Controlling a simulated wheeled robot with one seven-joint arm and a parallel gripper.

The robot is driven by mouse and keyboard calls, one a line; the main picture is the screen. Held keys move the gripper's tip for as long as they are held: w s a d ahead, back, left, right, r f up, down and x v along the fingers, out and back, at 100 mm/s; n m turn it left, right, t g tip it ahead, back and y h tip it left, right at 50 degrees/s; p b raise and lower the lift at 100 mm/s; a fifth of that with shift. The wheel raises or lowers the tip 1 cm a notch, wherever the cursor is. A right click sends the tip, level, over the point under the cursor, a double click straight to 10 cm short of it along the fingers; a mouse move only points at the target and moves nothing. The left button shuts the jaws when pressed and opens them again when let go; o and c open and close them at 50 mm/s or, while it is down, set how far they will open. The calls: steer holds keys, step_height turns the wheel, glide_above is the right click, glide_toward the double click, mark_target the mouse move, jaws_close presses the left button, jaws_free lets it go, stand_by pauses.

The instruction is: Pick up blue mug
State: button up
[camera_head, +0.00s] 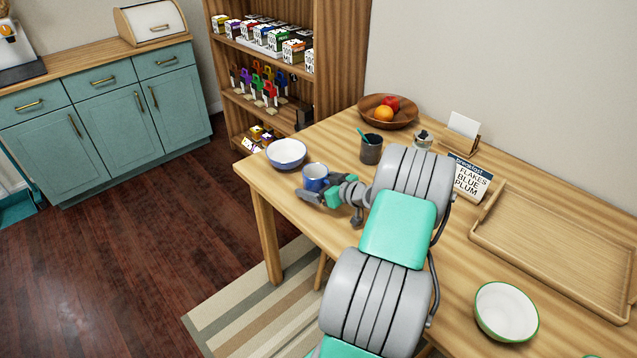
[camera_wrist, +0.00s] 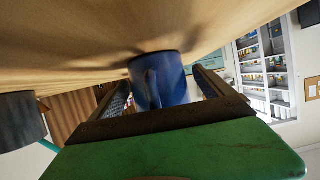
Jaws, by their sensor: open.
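The blue mug (camera_head: 316,174) stands upright on the wooden table near its left edge, its pale inside showing. My gripper (camera_head: 318,189) reaches it low over the table, its fingers open around the mug's near side. In the wrist view the mug (camera_wrist: 170,80) appears upside down between the two spread fingers of my gripper (camera_wrist: 163,90), with its handle facing the camera. Gaps seem to show beside the mug, so I see no firm grip. Part of the mug is hidden by the gripper in the head view.
A white bowl with a blue rim (camera_head: 286,153) stands close behind the mug to the left. A dark cup (camera_head: 371,149) with a teal stick stands to the right. A fruit bowl (camera_head: 365,112), a card (camera_head: 471,180), a wooden tray (camera_head: 482,242) and a green-rimmed bowl (camera_head: 506,312) occupy the table.

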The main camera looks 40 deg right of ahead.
steer(key=shift+c, duration=0.5)
steer(key=shift+d, duration=0.1)
steer(key=c, duration=1.7)
